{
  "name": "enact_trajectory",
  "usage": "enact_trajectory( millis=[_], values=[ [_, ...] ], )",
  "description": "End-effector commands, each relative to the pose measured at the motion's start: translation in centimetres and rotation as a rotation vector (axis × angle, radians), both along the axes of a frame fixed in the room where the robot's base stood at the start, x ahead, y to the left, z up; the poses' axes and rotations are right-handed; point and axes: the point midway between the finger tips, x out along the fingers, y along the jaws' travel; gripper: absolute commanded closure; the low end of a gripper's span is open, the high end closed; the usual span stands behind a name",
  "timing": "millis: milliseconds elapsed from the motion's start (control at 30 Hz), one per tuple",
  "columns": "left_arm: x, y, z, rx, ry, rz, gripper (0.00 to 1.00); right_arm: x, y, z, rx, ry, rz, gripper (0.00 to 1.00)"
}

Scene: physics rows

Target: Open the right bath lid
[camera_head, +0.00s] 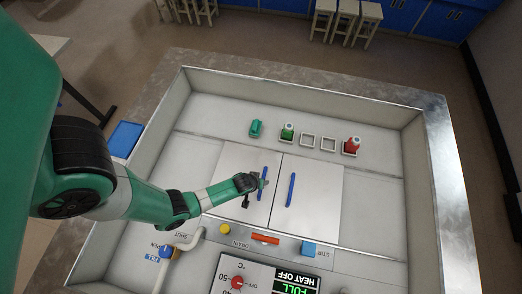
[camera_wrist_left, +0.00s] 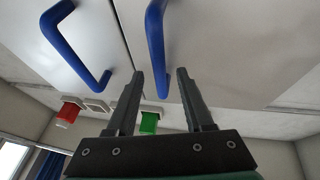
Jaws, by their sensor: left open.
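Two flat white lids lie side by side and shut in the bath. In the head view one lid (camera_head: 238,163) is on the left, with a blue bar handle (camera_head: 265,172); the other lid (camera_head: 322,190) is on the right, with its own blue handle (camera_head: 291,190). My left gripper (camera_head: 262,184) is open at the left-hand handle. In the left wrist view, the lower end of that handle (camera_wrist_left: 155,40) shows between my fingertips (camera_wrist_left: 160,75); I cannot tell whether they touch it. The other handle (camera_wrist_left: 72,52) is at the left there. My right gripper is out of view.
A teal object (camera_head: 256,129), a green bottle (camera_head: 287,131), empty square holders (camera_head: 308,140) and a red bottle (camera_head: 352,145) stand beyond the lids.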

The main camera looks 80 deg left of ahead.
Motion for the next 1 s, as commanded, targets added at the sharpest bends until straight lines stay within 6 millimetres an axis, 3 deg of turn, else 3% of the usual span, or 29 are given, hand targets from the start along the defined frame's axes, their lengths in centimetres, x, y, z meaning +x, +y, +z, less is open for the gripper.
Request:
enact_trajectory(
  millis=[100,367,667,1000],
  values=[
    [0.35,0.28,-1.02,0.0,0.0,0.0,0.48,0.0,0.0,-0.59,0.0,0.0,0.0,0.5],
    [0.41,0.32,-1.03,0.0,0.0,0.0,0.48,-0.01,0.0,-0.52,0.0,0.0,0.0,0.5],
    [0.4,0.3,-1.02,0.0,0.0,0.0,1.0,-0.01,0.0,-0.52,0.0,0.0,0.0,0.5],
    [0.4,0.3,-1.03,0.0,0.0,0.0,1.0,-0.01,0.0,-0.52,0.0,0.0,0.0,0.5]
  ],
)
